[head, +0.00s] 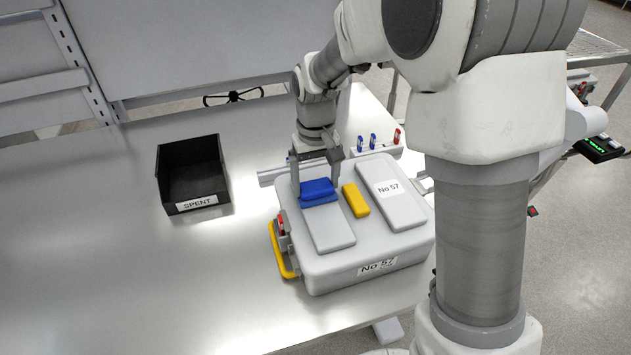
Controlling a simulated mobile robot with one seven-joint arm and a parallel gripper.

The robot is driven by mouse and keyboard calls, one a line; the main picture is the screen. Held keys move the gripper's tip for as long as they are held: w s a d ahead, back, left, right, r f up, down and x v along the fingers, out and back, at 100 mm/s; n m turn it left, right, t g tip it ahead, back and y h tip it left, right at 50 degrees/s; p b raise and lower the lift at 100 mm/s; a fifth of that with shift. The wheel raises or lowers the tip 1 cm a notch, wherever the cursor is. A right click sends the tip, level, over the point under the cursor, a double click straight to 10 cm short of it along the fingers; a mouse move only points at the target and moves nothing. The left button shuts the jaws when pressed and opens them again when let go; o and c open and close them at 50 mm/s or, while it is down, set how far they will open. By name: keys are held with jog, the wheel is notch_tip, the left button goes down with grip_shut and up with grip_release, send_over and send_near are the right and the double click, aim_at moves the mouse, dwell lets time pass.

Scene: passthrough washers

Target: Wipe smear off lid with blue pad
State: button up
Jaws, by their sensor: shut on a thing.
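The grey lidded case (365,262), labelled No 57, stands on the metal table. Its lid (365,232) carries two raised pale panels, the left one (329,232) bare and the right one (391,205) labelled. My gripper (318,184) points down over the lid and is shut on the blue pad (318,193). The pad is at the far end of the left panel and looks in contact with it, though a small gap cannot be ruled out. No smear shows on the visible part of the lid; the pad and gripper hide the area under them.
A yellow block (355,200) lies between the panels, just right of the pad. A black bin labelled SPENT (193,178) stands left of the case. A rack with blue and red clips (376,147) is behind. The left front table is clear.

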jog(key=shift+w+a+r, duration=0.1)
jog(key=shift+w, duration=0.25)
notch_tip(320, 180, up, 4)
jog(key=shift+s+f+p, duration=0.15)
jog(key=shift+f+p, duration=0.1)
jog(key=shift+p, duration=0.9)
jog(key=shift+r+p, duration=0.55)
jog(key=shift+r, duration=0.15)
jog(key=shift+r+p, duration=1.1)
jog(key=shift+r, duration=0.45)
jog(key=shift+f, duration=0.1)
